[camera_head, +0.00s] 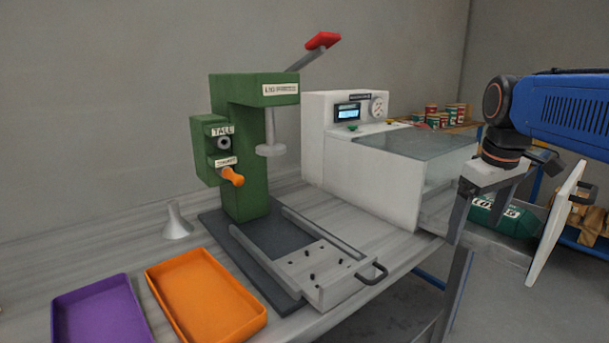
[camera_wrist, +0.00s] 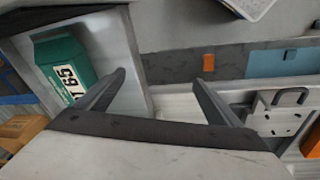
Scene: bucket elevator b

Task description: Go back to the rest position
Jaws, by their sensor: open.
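My gripper (camera_head: 478,222) is at the right in the head view, pointing down in front of the white machine (camera_head: 362,180). In the wrist view my gripper (camera_wrist: 160,80) shows two dark fingers spread apart with nothing between them. A green box with a white label (camera_head: 503,215) lies beyond my gripper in the head view. The green box (camera_wrist: 62,62) also shows at the upper left in the wrist view, in a pale bay, apart from the fingers.
A green press (camera_head: 245,150) with a red-tipped lever stands on the bench. Orange (camera_head: 208,295) and purple (camera_head: 100,312) trays lie at front left. A white panel with a handle (camera_head: 556,225) stands close right of my gripper. Several cans (camera_head: 445,115) are behind.

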